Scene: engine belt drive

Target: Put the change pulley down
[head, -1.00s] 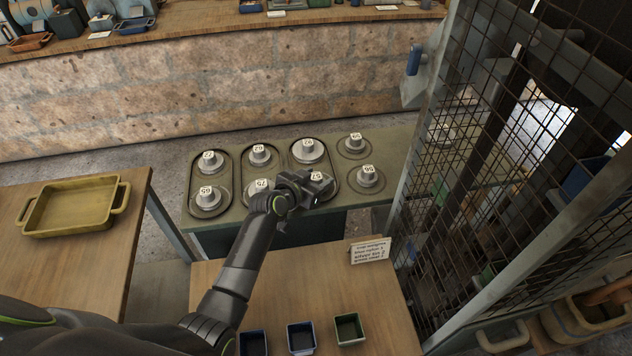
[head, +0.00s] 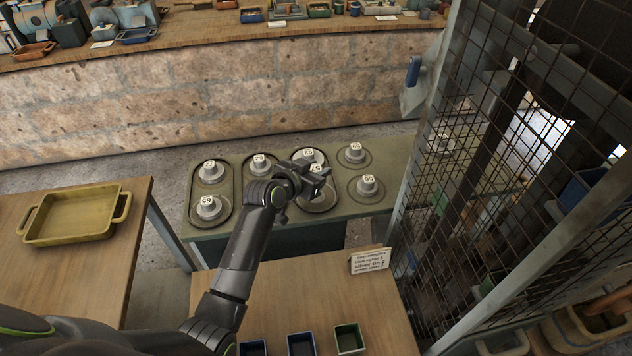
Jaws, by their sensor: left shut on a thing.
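My left gripper (head: 314,182) reaches over the change pulley stand (head: 385,140) and is shut on the change pulley labelled 57 (head: 316,169). The fingers partly cover this pulley, and I cannot tell whether it touches the stand below. A round grey disc or seat (head: 319,203) shows just under the gripper. Grey stepped pulleys stand around it: 65 (head: 208,208) and 72 (head: 210,172) at the left, 56 (head: 367,187) at the right. The spot left of the gripper is hidden by my forearm. My right gripper is not in view.
A wire mesh cage (head: 500,190) stands close on the right. A near table (head: 280,295) holds a printed card (head: 370,260) and small bins (head: 348,338). A yellow tray (head: 75,214) lies on the left table. A stone-fronted counter (head: 230,85) runs behind.

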